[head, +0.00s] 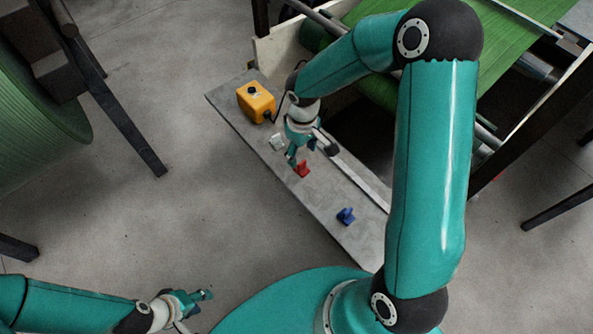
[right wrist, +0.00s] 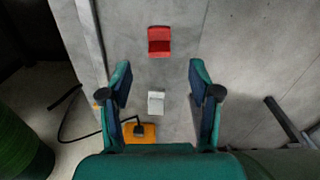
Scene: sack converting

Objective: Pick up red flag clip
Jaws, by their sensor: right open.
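The red flag clip (head: 302,169) lies on a narrow grey shelf (head: 237,112). In the right wrist view the red clip (right wrist: 159,41) sits above and between the fingertips in the picture, apart from both. My right gripper (head: 312,153) is open and empty over the shelf, close to the red clip; its spread fingers (right wrist: 160,73) also show in the right wrist view. My left gripper (head: 196,305) is at the bottom left, away from the shelf, seen too small to tell its opening.
A white clip (right wrist: 156,102) lies near the red one, with a yellow box (head: 256,101) and its cable beyond. A blue clip (head: 346,216) lies nearer on the shelf. A machine with a green web (head: 514,35) stands behind.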

